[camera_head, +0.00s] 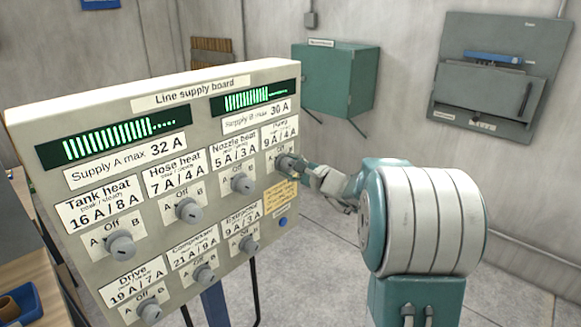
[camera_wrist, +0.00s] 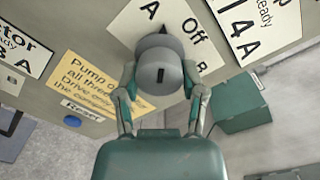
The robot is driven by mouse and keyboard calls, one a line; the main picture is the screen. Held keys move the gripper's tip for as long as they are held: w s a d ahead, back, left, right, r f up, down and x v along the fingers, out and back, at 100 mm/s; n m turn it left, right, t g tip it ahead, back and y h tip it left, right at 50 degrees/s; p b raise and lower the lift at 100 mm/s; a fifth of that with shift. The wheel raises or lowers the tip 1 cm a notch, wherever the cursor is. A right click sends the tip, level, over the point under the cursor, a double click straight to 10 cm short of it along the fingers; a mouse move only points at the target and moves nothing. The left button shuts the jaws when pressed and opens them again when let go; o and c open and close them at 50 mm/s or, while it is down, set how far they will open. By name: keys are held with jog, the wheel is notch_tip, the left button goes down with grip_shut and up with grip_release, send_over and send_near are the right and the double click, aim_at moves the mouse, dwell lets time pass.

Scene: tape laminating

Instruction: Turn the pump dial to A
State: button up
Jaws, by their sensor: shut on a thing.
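The pump dial (camera_head: 286,162) is a grey knob at the upper right of the cream line supply board (camera_head: 22,118). In the wrist view the pump dial (camera_wrist: 160,72) sits between the fingers of my gripper (camera_wrist: 160,76). My gripper, also in the head view (camera_head: 298,164), is shut on the dial from both sides. The dial's dark pointer faces the top of the wrist view, between the A and Off marks and nearer A. I cannot tell whether it lines up with A. The Pump label in the head view is partly hard to read.
Other grey dials, such as the nozzle heat dial (camera_head: 243,183) and extruder dial (camera_head: 249,244), are close by. A yellow note (camera_head: 281,196) and a blue reset button (camera_head: 283,222) are below the pump dial. A green wall cabinet (camera_head: 335,80) stands behind.

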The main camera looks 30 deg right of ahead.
dwell(0.5)
jog(key=o, duration=1.2)
jog(key=shift+a, duration=0.15)
jog(key=shift+c, duration=0.2)
jog(key=v, duration=1.2)
jog(key=shift+w, duration=0.1)
